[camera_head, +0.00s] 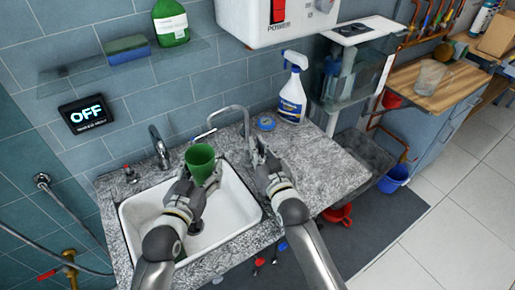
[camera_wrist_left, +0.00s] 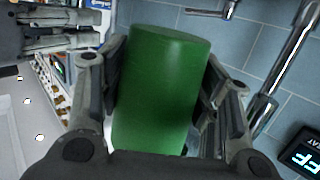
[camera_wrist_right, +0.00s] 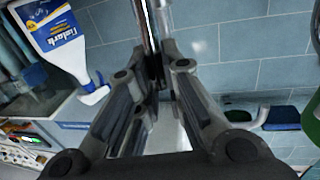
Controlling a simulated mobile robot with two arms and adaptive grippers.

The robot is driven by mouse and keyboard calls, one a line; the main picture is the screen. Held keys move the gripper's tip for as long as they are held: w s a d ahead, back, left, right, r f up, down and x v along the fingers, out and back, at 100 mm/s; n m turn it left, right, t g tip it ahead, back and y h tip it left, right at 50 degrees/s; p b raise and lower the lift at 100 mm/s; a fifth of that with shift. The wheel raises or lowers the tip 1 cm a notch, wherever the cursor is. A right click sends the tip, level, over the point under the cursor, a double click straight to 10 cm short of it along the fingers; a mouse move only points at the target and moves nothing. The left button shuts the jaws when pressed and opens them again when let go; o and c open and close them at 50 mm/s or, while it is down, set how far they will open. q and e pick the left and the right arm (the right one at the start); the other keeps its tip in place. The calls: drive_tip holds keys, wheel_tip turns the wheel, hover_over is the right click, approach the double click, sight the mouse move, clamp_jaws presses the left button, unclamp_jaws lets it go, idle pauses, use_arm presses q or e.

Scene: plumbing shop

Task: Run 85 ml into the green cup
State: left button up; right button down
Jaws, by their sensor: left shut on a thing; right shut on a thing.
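The green cup (camera_head: 201,153) is held over the white sink (camera_head: 254,212), its open mouth facing up in the head view. My left gripper (camera_head: 189,186) is shut on it; in the left wrist view the cup (camera_wrist_left: 160,90) fills the space between the fingers. A thin curved chrome spout (camera_head: 232,108) stands at the back right of the sink and arches above and beside the cup. My right gripper (camera_head: 256,151) is shut on a chrome tube near the spout's base; the tube (camera_wrist_right: 147,35) rises between the fingers in the right wrist view. No water stream is visible.
A second chrome tap (camera_head: 159,147) stands at the back left of the sink. A wall display (camera_head: 85,114) reads "OFF". A spray bottle (camera_head: 292,92) and a small blue round item (camera_head: 266,123) stand on the granite counter (camera_head: 325,165), which is otherwise clear at right.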

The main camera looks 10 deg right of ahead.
drive_tip(key=shift+d, duration=0.1)
drive_tip(key=shift+w+d+f+m+g+y, duration=0.15)
drive_tip(key=shift+w+d+f+m+g, duration=0.5)
drive_tip(key=shift+m, duration=1)
drive_tip(key=shift+w+d+f+m+y, duration=0.15)
drive_tip(key=shift+d+f+m, duration=0.25)
drive_tip(key=shift+d+m, duration=1)
drive_tip(key=shift+w+d+f+m+g+y, duration=0.1)
drive_tip(key=shift+w+d+f+m+g, duration=0.35)
drive_tip(key=shift+m, duration=1.5)
drive_tip(key=shift+d+f, duration=0.1)
drive_tip(key=shift+f, duration=0.05)
drive_tip(key=c, duration=1.5)
unclamp_jaws()
